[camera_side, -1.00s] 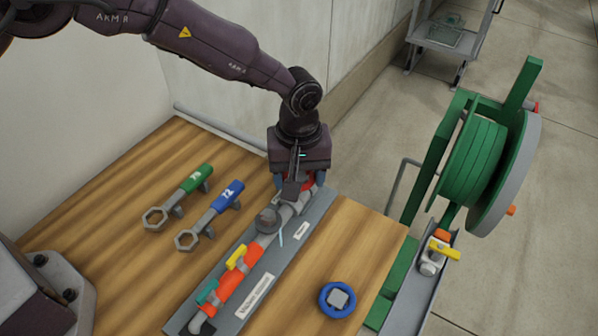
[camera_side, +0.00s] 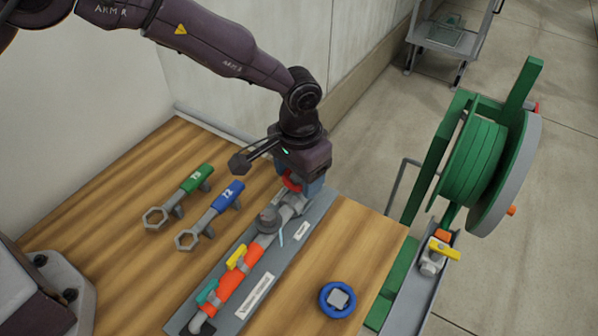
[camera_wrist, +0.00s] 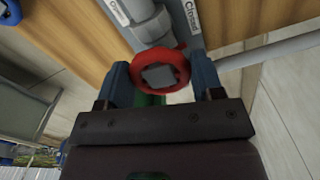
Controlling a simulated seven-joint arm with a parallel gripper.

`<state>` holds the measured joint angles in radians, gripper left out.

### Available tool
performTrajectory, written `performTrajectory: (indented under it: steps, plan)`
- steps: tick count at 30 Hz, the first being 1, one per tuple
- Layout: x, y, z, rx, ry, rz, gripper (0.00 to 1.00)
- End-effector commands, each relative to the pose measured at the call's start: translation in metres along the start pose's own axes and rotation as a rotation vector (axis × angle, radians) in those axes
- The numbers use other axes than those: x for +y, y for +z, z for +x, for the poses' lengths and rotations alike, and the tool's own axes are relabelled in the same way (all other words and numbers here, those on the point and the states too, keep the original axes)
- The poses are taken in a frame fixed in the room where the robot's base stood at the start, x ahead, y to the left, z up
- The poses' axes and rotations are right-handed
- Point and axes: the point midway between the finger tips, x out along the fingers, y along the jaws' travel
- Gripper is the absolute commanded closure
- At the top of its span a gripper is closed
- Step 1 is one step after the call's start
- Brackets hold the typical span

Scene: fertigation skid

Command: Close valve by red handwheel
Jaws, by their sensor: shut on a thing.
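The red handwheel (camera_wrist: 163,72) sits on the valve at the far end of the pipe run, with a grey square hub at its centre. In the side view only part of its red rim (camera_side: 291,183) shows below my gripper (camera_side: 302,187); the rest is hidden. In the wrist view my gripper (camera_wrist: 163,82) has one blue-grey finger on each side of the red wheel, and it is shut on the wheel. The grey valve body (camera_wrist: 145,22) lies beyond the wheel, and a "Closed" label (camera_wrist: 192,15) is beside it on the plate.
Two wrenches, green (camera_side: 195,180) and blue (camera_side: 227,197), lie to the left. A blue handwheel (camera_side: 338,299) lies right. A green hose reel (camera_side: 473,165) stands beyond the bench.

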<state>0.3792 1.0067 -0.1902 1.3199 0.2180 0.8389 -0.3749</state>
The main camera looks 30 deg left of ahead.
Motion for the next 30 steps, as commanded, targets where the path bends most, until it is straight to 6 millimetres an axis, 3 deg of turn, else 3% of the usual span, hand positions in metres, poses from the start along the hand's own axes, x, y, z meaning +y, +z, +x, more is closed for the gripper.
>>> performTrajectory:
  steps: [12, 13, 17, 26, 30]
  plan:
    - [0.003, -0.003, -0.002, 0.014, 0.007, 0.099, 0.62]
    - [0.003, -0.003, -0.002, 0.014, 0.007, 0.118, 0.37]
    - [0.003, -0.002, -0.001, 0.011, 0.005, 0.112, 0.09]
    - [0.001, -0.001, -0.003, 0.007, 0.003, 0.109, 0.09]
    - [0.001, -0.002, -0.017, 0.009, 0.003, 0.109, 0.09]
